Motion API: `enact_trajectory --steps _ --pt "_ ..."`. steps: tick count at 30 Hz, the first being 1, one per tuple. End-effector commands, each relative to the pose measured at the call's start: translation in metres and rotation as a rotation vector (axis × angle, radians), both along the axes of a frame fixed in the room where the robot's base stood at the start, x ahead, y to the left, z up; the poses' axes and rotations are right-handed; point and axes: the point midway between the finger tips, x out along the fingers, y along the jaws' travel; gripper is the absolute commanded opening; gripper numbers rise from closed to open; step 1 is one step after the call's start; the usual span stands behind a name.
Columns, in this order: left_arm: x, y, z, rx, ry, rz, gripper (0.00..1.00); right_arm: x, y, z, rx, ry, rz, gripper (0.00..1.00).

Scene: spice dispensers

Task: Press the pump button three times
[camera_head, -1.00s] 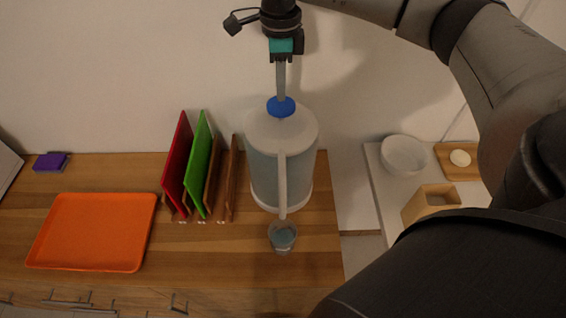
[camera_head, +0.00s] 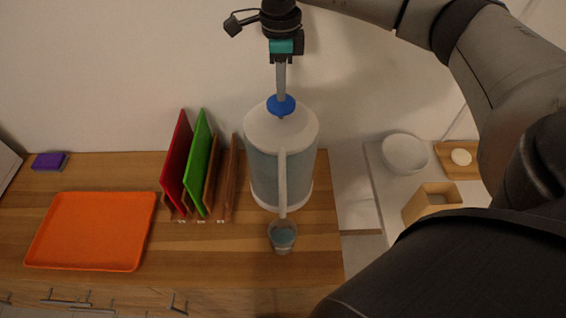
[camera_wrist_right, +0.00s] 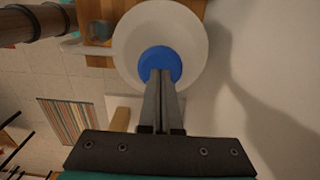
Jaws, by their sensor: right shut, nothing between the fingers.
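The pump dispenser (camera_head: 264,165) stands upright on the wooden counter, with a pale body, a white top and a long spout at its front. Its blue pump button (camera_head: 281,105) is on top; it also shows in the right wrist view (camera_wrist_right: 160,62). My right gripper (camera_head: 281,97) is shut and empty, pointing down with its fingertips at the blue button. The fingertips (camera_wrist_right: 160,74) overlap the button in the wrist view and appear to touch it. A small cup (camera_head: 283,236) with bluish content stands under the spout. My left gripper is not in view.
Red and green boards (camera_head: 197,160) stand in a rack left of the dispenser. An orange tray (camera_head: 90,265) lies farther left, with a purple sponge (camera_head: 48,160) behind it. A white bowl (camera_head: 405,154) and a wooden box (camera_head: 432,203) are on the right. The wall is close behind.

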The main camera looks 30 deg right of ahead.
Motion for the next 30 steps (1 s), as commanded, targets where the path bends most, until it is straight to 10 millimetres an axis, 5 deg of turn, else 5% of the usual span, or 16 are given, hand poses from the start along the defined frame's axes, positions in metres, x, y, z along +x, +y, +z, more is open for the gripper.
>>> enact_trajectory --steps 30 --pt "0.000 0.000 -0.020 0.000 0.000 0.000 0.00 0.000 0.000 -0.029 0.000 0.002 0.001 0.00"
